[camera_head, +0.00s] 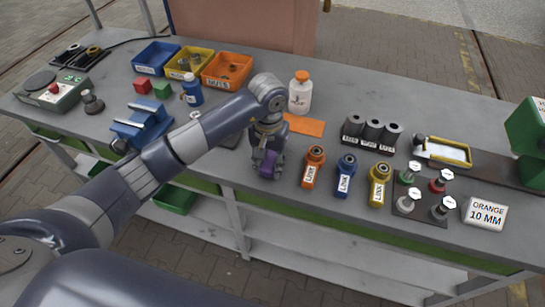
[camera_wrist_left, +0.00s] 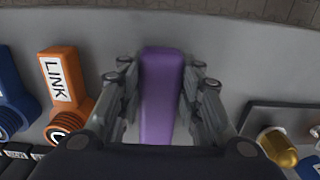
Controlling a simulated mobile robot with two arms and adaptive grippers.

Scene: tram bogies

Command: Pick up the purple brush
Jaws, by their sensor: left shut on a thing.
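The purple brush (camera_wrist_left: 160,95) shows as a long purple block between the fingers in the left wrist view. In the left wrist view the fingers of my left gripper (camera_wrist_left: 160,100) lie along both sides of the brush. The far end of the brush is hidden by the gripper body. I cannot tell whether the brush touches the bench. My right gripper is not in view.
A blue cradle (camera_head: 142,124) is to the left.

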